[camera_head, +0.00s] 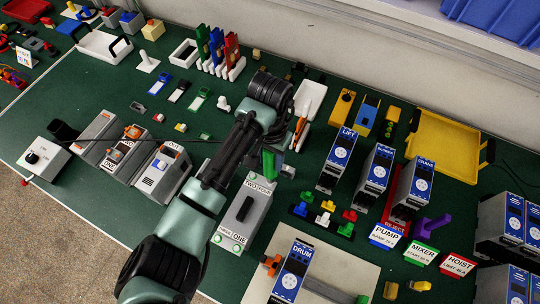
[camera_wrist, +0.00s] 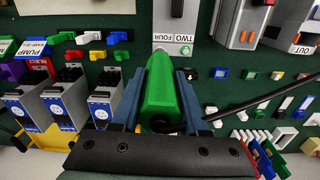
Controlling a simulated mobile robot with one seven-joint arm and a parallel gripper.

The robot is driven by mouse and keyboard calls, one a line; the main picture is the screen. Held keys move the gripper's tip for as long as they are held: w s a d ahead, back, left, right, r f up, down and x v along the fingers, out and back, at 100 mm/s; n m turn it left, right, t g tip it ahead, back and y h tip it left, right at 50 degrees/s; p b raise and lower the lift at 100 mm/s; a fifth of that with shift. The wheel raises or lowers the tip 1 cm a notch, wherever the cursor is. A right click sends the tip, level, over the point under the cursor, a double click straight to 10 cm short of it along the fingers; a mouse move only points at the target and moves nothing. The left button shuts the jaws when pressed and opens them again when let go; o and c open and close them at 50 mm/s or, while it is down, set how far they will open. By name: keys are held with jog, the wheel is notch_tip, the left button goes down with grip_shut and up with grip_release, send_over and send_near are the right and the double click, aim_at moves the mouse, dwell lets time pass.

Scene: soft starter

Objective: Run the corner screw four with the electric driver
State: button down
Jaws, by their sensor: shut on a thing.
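My gripper (camera_wrist: 160,92) is shut on the green electric driver (camera_wrist: 163,96), with a blue-grey finger on each side of it. The driver's pale nose points at the grey block (camera_wrist: 174,14) near its TWO and FOUR labels. A green corner screw (camera_wrist: 186,50) shows beside the nose; I cannot tell whether the tip touches a screw. In the head view, my gripper (camera_head: 271,150) and the green driver (camera_head: 268,162) are at the far end of the grey block (camera_head: 236,222). Its ONE and THREE labels face the near end. My arm hides part of it.
Blue-labelled grey modules LIFT (camera_head: 336,160) and CRANE (camera_head: 411,196) stand right of the block. Grey modules (camera_head: 161,170) stand left. A thin black cord crosses the bench. A yellow tray (camera_head: 440,145) lies at the back right. Small coloured parts (camera_head: 325,213) sit close by.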

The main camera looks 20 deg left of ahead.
aim_at(270, 153)
dwell(0.5)
jog(key=shift+f, duration=0.5)
jog(key=shift+f+b, duration=0.25)
jog(key=shift+b, duration=0.05)
jog(key=shift+p, duration=0.45)
dwell(0.9)
jog(key=shift+s+f+p, duration=0.15)
jog(key=shift+f+p, duration=0.15)
jog(key=shift+p, duration=0.15)
dwell(1.2)
jog(key=shift+r+p, duration=2.6)
jog(key=shift+r, duration=0.1)
